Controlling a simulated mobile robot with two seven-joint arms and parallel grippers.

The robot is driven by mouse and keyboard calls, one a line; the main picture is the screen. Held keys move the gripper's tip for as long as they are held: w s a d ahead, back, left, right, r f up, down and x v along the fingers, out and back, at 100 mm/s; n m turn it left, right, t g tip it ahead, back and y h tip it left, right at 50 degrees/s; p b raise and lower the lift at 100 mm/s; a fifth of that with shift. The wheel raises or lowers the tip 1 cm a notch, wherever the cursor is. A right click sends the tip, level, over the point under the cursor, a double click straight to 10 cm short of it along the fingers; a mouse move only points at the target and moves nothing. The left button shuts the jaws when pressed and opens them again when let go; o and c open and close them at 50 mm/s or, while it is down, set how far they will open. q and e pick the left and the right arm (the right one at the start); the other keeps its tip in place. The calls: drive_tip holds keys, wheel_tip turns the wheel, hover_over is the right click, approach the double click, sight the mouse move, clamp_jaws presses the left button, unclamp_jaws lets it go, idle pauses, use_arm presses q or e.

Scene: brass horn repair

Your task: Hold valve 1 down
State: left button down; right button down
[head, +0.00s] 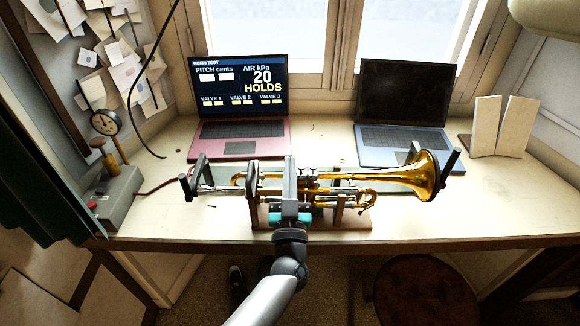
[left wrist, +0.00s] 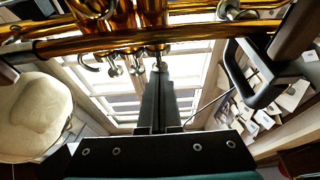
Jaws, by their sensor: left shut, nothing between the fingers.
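A brass trumpet (head: 385,180) lies in a dark stand (head: 330,217) on the bench, bell to the right. It crosses the top of the left wrist view (left wrist: 120,45). My left gripper (head: 290,166) is shut and empty, over the trumpet's valve section. In the left wrist view its closed fingers (left wrist: 158,76) end at the valve button nearest the mouthpiece side, valve 1 (left wrist: 159,62). The tips look in line with it; contact and how far it is down cannot be told. Two other valve buttons (left wrist: 137,68) (left wrist: 114,70) stand beside it. My right gripper is out of view.
A red laptop (head: 240,130) shows a horn test with "AIR kPa 20 HOLDS" and valve readouts. A blue laptop (head: 403,130) with a dark screen stands behind the bell. A gauge box (head: 110,200) with a hose is at the left. Cream boards (head: 503,127) stand at right.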

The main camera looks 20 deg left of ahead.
use_arm(q)
wheel_tip(320, 180, down, 2)
drive_tip(key=shift+f+b, duration=0.1)
drive_tip(key=shift+b, duration=0.55)
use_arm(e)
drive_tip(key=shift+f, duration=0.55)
use_arm(q)
drive_tip(key=shift+s, duration=0.1)
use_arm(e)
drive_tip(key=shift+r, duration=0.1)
